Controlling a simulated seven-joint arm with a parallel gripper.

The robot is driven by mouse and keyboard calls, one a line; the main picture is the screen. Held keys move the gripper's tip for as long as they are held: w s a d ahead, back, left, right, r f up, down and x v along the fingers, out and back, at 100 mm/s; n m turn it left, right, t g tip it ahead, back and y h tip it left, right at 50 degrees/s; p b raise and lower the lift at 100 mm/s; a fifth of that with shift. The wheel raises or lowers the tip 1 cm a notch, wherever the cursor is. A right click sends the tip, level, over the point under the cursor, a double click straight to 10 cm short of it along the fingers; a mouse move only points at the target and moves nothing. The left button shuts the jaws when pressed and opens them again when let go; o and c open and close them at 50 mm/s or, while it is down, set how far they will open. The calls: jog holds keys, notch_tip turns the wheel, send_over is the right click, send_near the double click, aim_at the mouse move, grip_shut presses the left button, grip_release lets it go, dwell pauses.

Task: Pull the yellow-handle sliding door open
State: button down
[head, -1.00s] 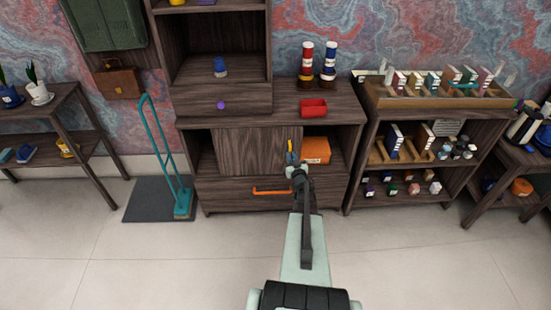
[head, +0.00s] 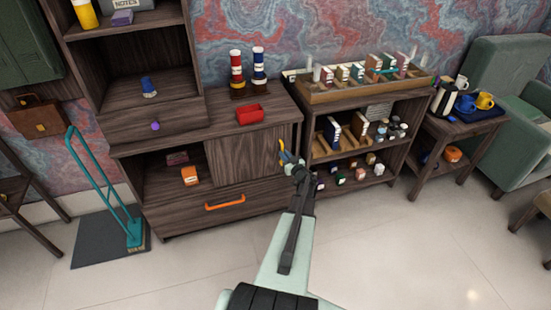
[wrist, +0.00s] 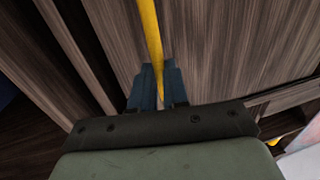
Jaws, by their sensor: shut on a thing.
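The sliding door (head: 238,160) is a dark wood panel in the low cabinet and covers the right part of its opening. Its yellow handle (head: 281,145) is an upright bar near the door's right edge. In the wrist view the yellow handle (wrist: 149,30) runs down between the blue fingers of my gripper (wrist: 153,75). In the head view my gripper (head: 288,158) is at the handle, shut on it.
The left compartment shows an orange box (head: 189,176) and a dark box (head: 177,158). A drawer with an orange handle (head: 225,202) lies below the door. A shelf unit (head: 355,150) stands close on the right.

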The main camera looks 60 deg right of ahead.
jog(key=shift+s+d, duration=0.35)
jog(key=shift+d, duration=0.05)
jog(key=c, duration=1.1)
grip_release()
jog(key=shift+a, duration=0.1)
jog(key=v, duration=1.3)
jog(key=shift+s+a, duration=0.2)
jog(key=shift+s, duration=0.1)
